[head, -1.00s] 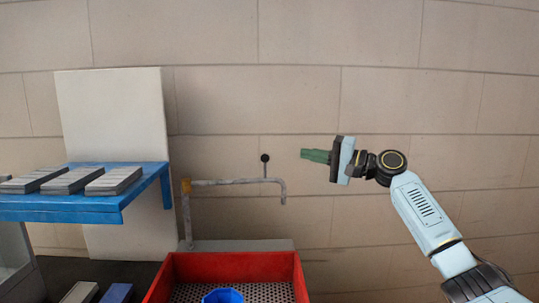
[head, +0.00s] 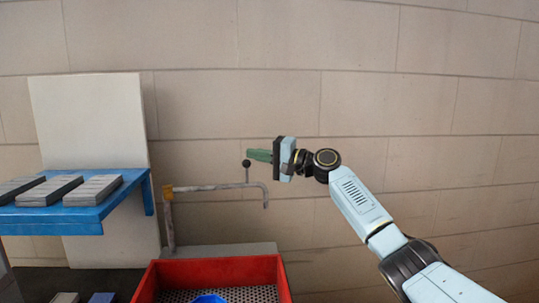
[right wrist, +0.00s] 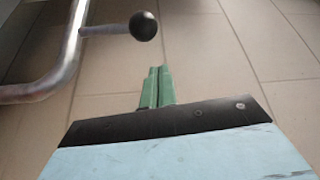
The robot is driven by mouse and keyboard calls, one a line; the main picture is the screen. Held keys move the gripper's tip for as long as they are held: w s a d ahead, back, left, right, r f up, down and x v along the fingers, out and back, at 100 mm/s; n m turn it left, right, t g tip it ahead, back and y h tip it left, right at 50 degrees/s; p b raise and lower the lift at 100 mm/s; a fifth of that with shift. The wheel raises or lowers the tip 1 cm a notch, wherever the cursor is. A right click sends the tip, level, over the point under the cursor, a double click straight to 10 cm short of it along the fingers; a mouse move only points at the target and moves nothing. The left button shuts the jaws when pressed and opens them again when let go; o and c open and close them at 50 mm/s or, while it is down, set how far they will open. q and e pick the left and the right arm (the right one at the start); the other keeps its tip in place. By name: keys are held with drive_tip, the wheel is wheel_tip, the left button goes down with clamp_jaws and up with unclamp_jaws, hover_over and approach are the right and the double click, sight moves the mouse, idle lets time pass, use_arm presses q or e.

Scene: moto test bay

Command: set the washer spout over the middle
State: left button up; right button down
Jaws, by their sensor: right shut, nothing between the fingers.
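The washer spout (head: 215,187) is a grey pipe on an upright post, with a yellow collar at its bend. It runs right and its end turns down above the right part of the red basin (head: 225,268), toward the back. A stem with a black ball knob (head: 246,164) rises from the spout. My right gripper (head: 250,155), with green fingers, is shut and empty beside the knob. In the right wrist view the knob (right wrist: 143,26) lies beyond the fingertips (right wrist: 158,70), with a visible gap. The spout pipe (right wrist: 62,65) is left of them. My left gripper is not in view.
A blue shelf (head: 75,215) with several grey blocks stands at the left, before a pale panel (head: 95,130). A blue object (head: 209,299) is in the basin, cut off by the frame's bottom edge. A tiled wall is behind; the space right of the spout holds only my arm.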

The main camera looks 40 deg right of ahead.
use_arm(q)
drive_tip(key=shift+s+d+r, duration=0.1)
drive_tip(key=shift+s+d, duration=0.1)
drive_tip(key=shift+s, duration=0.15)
use_arm(e)
drive_tip(key=shift+s+a+f, duration=0.2)
drive_tip(key=shift+s+a, duration=0.3)
drive_tip(key=shift+s, duration=0.25)
drive_tip(key=shift+s+a+f, duration=0.2)
drive_tip(key=shift+s+a, duration=0.3)
drive_tip(key=shift+s, duration=0.2)
